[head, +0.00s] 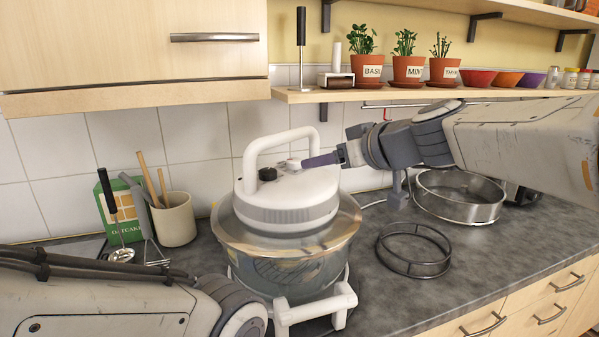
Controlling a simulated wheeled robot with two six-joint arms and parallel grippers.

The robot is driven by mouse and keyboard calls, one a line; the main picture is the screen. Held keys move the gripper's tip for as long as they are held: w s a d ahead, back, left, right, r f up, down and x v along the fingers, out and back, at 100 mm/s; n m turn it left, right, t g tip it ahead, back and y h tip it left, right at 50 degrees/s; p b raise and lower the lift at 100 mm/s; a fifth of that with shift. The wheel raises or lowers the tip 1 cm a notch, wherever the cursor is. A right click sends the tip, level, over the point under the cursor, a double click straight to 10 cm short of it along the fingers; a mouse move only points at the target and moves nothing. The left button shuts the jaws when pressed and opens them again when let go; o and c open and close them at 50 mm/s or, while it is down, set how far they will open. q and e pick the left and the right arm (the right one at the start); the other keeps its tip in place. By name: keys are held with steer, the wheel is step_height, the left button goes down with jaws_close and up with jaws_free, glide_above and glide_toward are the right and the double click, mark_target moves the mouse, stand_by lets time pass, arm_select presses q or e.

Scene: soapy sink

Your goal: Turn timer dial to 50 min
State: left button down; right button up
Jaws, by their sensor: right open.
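A white lid-like appliance (285,212) with an arched handle sits on a large metal bowl. On its top are a black knob (267,174) and, to the right of it, a small light-coloured control with dark marks (289,167). I cannot tell which is the timer dial, and no minute marks are readable. My right gripper (308,162) reaches in from the right, under the handle's right side, with its purple-grey fingers close to the light control. It is open; whether it touches the control is unclear. My left arm shows at the lower left, but its gripper is out of view.
The bowl (290,265) stands in a white frame with a front handle (316,306). A dark metal ring (413,250) and a round steel pan (460,194) lie to the right. A utensil crock (174,219) and green box stand to the left. A shelf (430,93) with potted herbs hangs above.

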mark_target(295, 160)
steer(key=shift+w+r+t, duration=0.25)
steer(key=shift+w+t, duration=0.05)
steer(key=shift+w, duration=0.8)
steer(key=p+x, duration=0.2)
steer(key=x, duration=0.7)
steer(key=shift+f, duration=0.2)
jaws_close()
